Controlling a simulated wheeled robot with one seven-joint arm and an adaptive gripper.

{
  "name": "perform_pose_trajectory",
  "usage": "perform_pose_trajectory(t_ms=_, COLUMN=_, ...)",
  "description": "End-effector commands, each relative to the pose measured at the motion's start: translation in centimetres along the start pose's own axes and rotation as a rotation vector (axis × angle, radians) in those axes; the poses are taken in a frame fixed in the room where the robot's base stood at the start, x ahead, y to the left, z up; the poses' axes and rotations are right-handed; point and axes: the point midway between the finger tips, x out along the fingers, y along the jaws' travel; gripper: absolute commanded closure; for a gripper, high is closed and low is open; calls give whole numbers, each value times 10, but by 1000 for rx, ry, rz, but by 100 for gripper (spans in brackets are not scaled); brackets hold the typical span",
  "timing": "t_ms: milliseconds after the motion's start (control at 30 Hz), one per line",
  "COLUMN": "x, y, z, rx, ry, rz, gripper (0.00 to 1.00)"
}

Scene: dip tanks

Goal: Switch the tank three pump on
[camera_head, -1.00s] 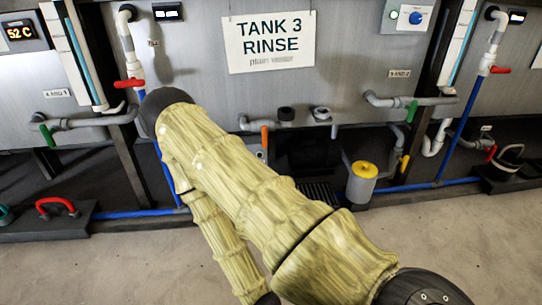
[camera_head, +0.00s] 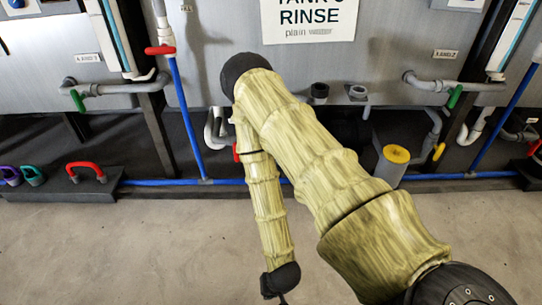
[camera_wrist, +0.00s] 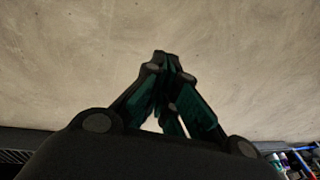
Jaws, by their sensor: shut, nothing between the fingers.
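The tank three sign (camera_head: 312,22) is at the top of the head view, its upper line cut off. Right of it, only the lower edge of a pale box (camera_head: 462,4) shows at the top border; no switch or knob is visible on it now. A grey cylinder with a yellow cap (camera_head: 397,155) stands below the tank; I cannot tell whether it is the pump. My gripper (camera_wrist: 163,56) is shut and empty in the wrist view, with bare concrete floor beyond it. My arm crosses the middle of the head view and hides part of the pipework.
A red-handled valve (camera_head: 160,50) and a blue pipe (camera_head: 187,118) are left of my elbow. Green-handled valves (camera_head: 455,97) sit on grey pipes along the tanks. A red handle (camera_head: 87,172) stands on a dark block at left. The floor (camera_head: 150,255) in front is clear.

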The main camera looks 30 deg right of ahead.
Motion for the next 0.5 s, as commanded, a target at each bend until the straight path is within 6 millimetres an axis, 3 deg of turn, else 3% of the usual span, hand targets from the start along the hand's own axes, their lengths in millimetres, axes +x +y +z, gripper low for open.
perform_pose_trajectory(t_ms=33, x=13, y=-9, z=-15, rx=101, ry=45, rz=-37, gripper=100)
perform_pose_trajectory(t_ms=200, x=41, y=-40, z=-72, rx=474, ry=186, rz=-188, gripper=100)
perform_pose_trajectory(t_ms=500, x=63, y=-68, z=-186, rx=1120, ry=370, rz=-546, gripper=100)
